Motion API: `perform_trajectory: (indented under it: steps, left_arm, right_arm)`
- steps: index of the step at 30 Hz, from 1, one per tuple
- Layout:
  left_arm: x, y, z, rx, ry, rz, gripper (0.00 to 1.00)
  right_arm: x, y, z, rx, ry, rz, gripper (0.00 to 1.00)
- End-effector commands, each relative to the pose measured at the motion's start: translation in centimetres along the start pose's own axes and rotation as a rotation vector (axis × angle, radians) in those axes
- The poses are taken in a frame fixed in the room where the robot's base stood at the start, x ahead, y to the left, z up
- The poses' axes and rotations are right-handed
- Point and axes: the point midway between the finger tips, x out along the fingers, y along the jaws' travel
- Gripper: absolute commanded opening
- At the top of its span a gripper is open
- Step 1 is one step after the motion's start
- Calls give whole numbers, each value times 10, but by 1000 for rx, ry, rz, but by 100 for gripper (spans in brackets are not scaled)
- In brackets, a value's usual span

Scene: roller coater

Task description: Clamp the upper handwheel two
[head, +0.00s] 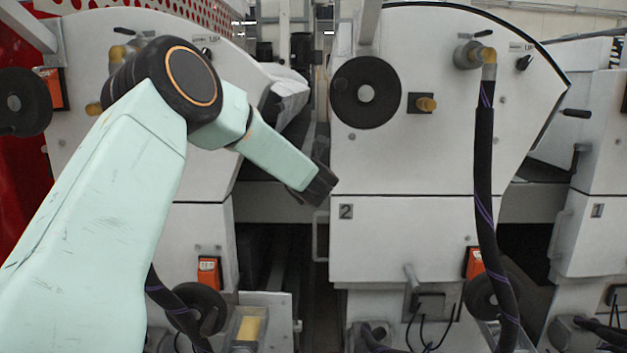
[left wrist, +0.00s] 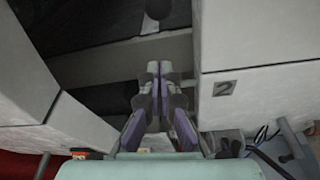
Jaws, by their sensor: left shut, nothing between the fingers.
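The upper handwheel two (head: 365,92) is a black disc with a grey hub on the upper white panel of the machine marked 2, in the head view. My left arm comes in from the left and ends in a dark wrist below and left of the handwheel, apart from it. In the left wrist view my left gripper (left wrist: 158,69) has its fingers together and empty, in front of the dark gap left of the number 2 plate (left wrist: 225,88). The fingers are not clear in the head view. My right gripper is not in view.
An orange-brown knob (head: 426,104) sits right of the handwheel. A black hose (head: 484,170) hangs further right. A lower panel (head: 400,235) bears the number 2. Another black handwheel (head: 24,102) is at the far left. A dark gap runs left of machine 2.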

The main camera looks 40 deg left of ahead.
Motion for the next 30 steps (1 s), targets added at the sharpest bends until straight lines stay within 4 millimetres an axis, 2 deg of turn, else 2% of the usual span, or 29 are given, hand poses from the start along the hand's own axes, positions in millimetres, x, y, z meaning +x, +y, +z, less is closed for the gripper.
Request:
perform_trajectory:
  steps: [1, 15, 21, 30]
  left_arm:
    - [-11, 0, 6, -2, -1, -4, 0]
    - [-82, 2, 14, -2, -1, -3, 0]
    - [-94, 2, 14, -1, -1, -2, 0]
    - [-96, 2, 13, 7, -1, -2, 0]
  right_arm:
    - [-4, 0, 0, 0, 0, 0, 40]
    - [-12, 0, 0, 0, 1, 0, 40]
    - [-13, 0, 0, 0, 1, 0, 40]
    - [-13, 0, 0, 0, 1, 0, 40]
